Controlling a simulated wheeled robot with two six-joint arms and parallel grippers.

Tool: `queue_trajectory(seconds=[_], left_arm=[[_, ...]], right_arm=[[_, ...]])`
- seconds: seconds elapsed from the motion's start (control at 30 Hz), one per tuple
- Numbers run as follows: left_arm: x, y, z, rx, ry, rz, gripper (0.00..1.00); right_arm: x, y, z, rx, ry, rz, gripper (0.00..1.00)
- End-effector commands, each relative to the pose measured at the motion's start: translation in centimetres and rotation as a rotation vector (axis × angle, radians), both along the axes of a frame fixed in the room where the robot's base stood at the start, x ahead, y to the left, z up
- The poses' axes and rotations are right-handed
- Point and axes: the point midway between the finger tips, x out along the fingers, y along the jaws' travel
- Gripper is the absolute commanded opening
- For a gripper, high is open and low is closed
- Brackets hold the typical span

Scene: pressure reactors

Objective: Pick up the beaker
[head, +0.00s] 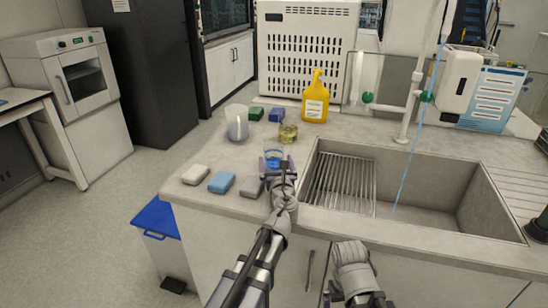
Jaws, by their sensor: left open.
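A small clear beaker with blue liquid (274,158) stands on the grey counter, left of the sink. My left gripper (278,167) is open right at this beaker, in front of it, its fingers partly overlapping the lower part in the picture. I cannot tell whether the fingers touch the glass. A second small glass vessel with yellowish content (288,133) stands just behind. A taller pale, translucent beaker-like vessel (237,122) stands further left. Part of my right arm shows at the bottom middle, below the counter edge; its gripper is not visible.
White, blue and grey blocks (221,182) lie along the front-left counter edge. Green and blue blocks (277,114) and a yellow bottle (315,97) stand behind. The sink (427,190) with a metal rack (340,182) is on the right.

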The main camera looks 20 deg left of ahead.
Motion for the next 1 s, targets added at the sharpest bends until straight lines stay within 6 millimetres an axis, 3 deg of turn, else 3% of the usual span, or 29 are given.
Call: queue_trajectory(seconds=[0.2, 0.47, 1.0], left_arm=[[3.3, 1.2, -0.1, 0.0, 0.0, 0.001, 1.0], [3.6, 1.4, -0.1, 0.0, 0.0, -0.001, 1.0], [3.6, 1.4, -0.1, 0.0, 0.0, -0.001, 0.41]], right_arm=[[0.0, 0.0, -0.1, 0.0, 0.0, 0.0, 1.0], [0.0, 0.0, -0.1, 0.0, 0.0, 0.0, 1.0], [0.0, 0.0, -0.1, 0.0, 0.0, 0.0, 1.0]])
